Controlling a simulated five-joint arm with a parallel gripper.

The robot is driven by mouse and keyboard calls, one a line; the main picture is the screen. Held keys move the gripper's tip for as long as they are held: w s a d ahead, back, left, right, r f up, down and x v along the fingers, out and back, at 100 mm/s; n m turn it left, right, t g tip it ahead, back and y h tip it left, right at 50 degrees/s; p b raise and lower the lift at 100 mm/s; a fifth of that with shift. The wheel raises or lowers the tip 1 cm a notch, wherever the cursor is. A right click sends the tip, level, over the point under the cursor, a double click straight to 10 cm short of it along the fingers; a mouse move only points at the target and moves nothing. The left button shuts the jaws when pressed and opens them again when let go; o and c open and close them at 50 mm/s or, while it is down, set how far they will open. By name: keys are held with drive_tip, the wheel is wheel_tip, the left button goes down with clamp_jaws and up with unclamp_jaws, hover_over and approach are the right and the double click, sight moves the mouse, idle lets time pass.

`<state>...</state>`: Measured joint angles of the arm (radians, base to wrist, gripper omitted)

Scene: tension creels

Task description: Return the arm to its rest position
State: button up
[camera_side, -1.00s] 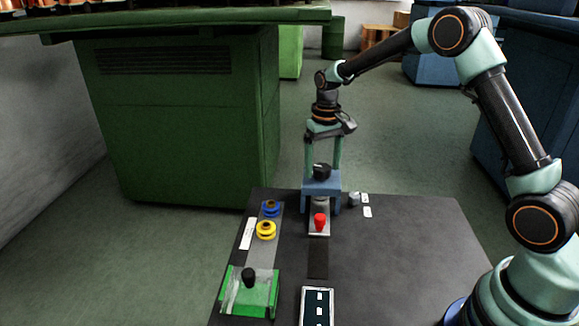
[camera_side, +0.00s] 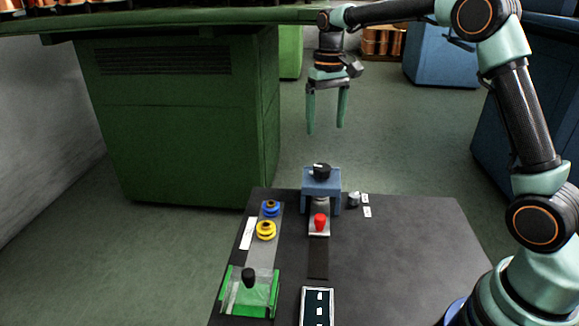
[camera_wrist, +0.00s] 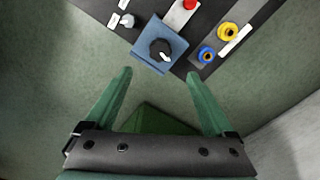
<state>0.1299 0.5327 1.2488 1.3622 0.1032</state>
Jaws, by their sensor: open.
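My gripper (camera_side: 325,130) hangs with its green fingers pointing down, well above and behind the table. It is open, with nothing between the fingers. In the wrist view my gripper (camera_wrist: 165,80) also shows spread and empty. Below it stands a blue block with a black knob (camera_side: 321,171) on top; the knob also shows in the wrist view (camera_wrist: 160,50), just beyond the fingertips. The fingers are clear of the block and knob.
On the dark table (camera_side: 400,260) are a red button (camera_side: 319,222), blue (camera_side: 271,208) and yellow (camera_side: 266,231) round pieces, a green holder with a black knob (camera_side: 249,278), a small grey knob (camera_side: 354,200) and a striped panel (camera_side: 318,305). A green cabinet (camera_side: 180,130) stands behind left.

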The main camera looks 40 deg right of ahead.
drive_tip(key=s+a+r+n+t, duration=0.1)
drive_tip(key=s+a+t, duration=0.1)
drive_tip(key=s, duration=0.8)
drive_tip(key=s+a+r+n+t, duration=0.1)
drive_tip(key=s+a+r+t, duration=0.1)
drive_tip(key=s, duration=0.8)
drive_tip(key=shift+a+n+t, duration=0.3)
drive_tip(key=shift+a+t, duration=0.5)
drive_tip(key=shift+a, duration=0.4)
